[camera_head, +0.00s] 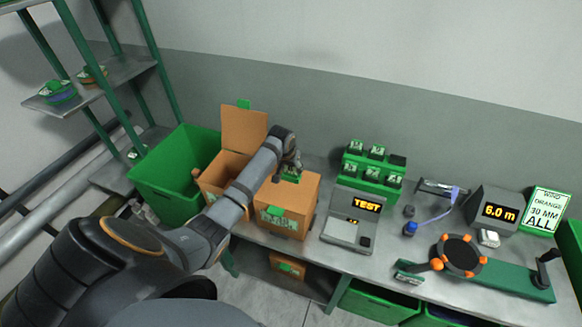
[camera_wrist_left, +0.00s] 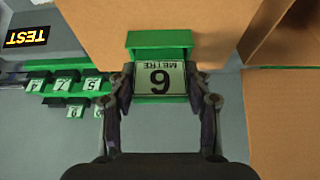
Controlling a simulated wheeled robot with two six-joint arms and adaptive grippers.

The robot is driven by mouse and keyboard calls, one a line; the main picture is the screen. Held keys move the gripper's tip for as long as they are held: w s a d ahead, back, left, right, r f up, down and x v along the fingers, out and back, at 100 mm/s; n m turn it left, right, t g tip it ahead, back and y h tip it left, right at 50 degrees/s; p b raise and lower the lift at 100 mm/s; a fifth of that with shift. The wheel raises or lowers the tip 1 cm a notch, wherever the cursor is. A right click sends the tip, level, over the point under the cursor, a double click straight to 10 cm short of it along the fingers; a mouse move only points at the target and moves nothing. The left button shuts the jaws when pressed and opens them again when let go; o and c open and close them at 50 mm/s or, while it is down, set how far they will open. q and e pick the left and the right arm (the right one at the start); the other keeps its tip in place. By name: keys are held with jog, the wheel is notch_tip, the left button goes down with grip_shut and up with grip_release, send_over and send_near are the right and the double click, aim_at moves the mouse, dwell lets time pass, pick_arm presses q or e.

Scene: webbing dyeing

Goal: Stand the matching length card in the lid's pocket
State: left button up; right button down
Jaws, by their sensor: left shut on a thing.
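My left gripper (camera_head: 291,166) is shut on a green-framed card (camera_wrist_left: 158,78) with a white face. In the left wrist view its face reads "6 METRE" upside down, between the two fingers. A wide green bar (camera_wrist_left: 158,39) lies just beyond the card, against the orange box. I cannot tell whether this bar is the lid's pocket or part of the card, nor whether the card is seated. In the head view the gripper is over the back of the closed orange box (camera_head: 300,190). My right gripper is not in view.
An open orange box (camera_head: 245,130) with raised lid stands left, beside a green bin (camera_head: 165,185). Right are a card rack (camera_head: 372,172) with several cards and one dark slot, a TEST device (camera_head: 347,230), a "6.0 m" display (camera_head: 498,214), a sign (camera_head: 546,210) and a winder (camera_head: 460,255).

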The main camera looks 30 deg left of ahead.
pick_arm(q)
jog(key=o, duration=1)
jog(key=shift+r, duration=0.1)
jog(key=v, duration=1.1)
jog(key=shift+s+r, duration=0.2)
jog(key=shift+r, duration=0.2)
